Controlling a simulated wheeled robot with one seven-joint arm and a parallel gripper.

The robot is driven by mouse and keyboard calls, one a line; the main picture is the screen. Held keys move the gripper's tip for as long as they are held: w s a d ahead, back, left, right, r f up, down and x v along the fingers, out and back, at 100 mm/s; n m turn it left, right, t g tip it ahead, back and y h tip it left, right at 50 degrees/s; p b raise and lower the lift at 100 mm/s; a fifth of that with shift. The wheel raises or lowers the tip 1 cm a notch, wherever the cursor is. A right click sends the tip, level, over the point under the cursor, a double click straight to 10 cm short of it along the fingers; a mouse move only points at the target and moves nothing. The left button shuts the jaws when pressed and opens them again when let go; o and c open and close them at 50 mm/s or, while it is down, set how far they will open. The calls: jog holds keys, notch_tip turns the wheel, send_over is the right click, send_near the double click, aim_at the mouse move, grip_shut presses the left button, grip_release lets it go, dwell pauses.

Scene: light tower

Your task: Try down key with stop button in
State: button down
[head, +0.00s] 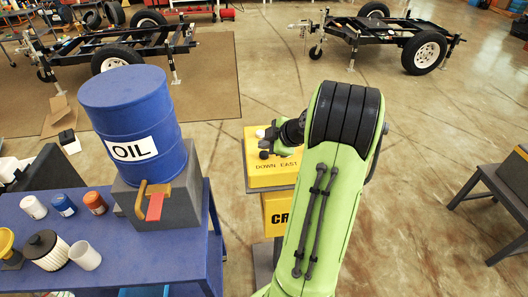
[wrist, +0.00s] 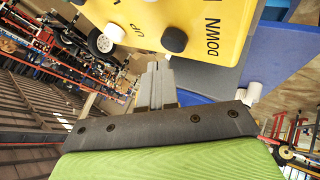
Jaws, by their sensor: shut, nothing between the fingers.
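The yellow control box (head: 270,178) stands past the blue table, with "DOWN" and "EAST" lettered on its near edge. It also fills the top of the wrist view (wrist: 222,22). There a black round key (wrist: 174,40) sits beside the word "DOWN", and a white key (wrist: 115,3) is near "UP". My gripper (wrist: 157,64) is shut and empty. Its fingertips are just below the black key; I cannot tell whether they touch it. In the head view my gripper (head: 284,150) is over the box's right part and hides some of it. I cannot make out a stop button.
A blue oil drum (head: 130,105) stands on a grey block on the blue table (head: 110,250), left of the box. Small cans and a filter (head: 45,250) stand on that table. A dark table (head: 505,180) is at right. Open floor lies beyond the box.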

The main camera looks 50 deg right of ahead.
aim_at(266, 155)
jog(key=shift+r+p, duration=1.45)
jog(key=shift+r, duration=1.05)
